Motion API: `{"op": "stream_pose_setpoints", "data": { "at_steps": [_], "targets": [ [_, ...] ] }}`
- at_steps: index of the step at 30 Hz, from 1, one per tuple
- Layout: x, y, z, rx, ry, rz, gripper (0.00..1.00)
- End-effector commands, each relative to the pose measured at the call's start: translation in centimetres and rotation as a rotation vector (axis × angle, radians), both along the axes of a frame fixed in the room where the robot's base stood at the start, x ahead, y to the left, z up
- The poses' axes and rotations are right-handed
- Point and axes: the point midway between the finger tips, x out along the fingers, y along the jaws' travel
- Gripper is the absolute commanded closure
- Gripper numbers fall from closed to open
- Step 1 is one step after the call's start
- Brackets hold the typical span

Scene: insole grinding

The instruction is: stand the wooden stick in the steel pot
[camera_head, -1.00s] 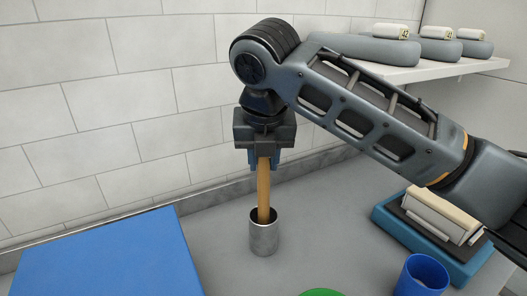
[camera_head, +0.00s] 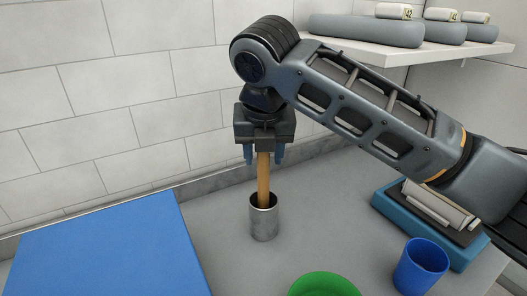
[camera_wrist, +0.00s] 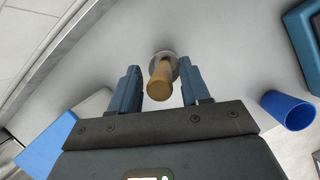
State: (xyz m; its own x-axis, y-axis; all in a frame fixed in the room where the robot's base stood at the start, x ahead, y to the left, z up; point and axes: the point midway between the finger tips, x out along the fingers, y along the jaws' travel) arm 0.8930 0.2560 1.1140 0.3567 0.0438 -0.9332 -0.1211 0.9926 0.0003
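The wooden stick (camera_head: 263,180) stands nearly upright with its lower end inside the steel pot (camera_head: 264,222), which stands on the grey table. My gripper (camera_head: 264,156) is above the pot, pointing down, with its blue fingers spread apart on both sides of the stick's top. In the wrist view my gripper (camera_wrist: 158,88) is open, with gaps between the fingers and the stick (camera_wrist: 160,80). The pot's rim shows behind the stick there, and the stick hides part of it.
A blue board (camera_head: 105,250) lies at the left. A green round dish (camera_head: 324,285) and a blue cup (camera_head: 421,266) are at the front right. A blue tray-like block (camera_head: 390,205) is at the right. A shelf with grey rolls (camera_head: 365,30) is above.

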Motion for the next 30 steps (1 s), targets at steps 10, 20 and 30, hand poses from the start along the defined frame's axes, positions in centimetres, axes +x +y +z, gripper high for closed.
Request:
{"op": "stream_pose_setpoints", "data": {
  "at_steps": [10,20,30],
  "targets": [
    [0.0,0.0,0.0,0.0,0.0,0.0,0.41],
    [-1.4,-0.1,3.7,0.001,-0.003,0.002,0.41],
    [-2.7,-0.3,7.1,0.001,-0.001,0.0,0.41]
  ]
}}
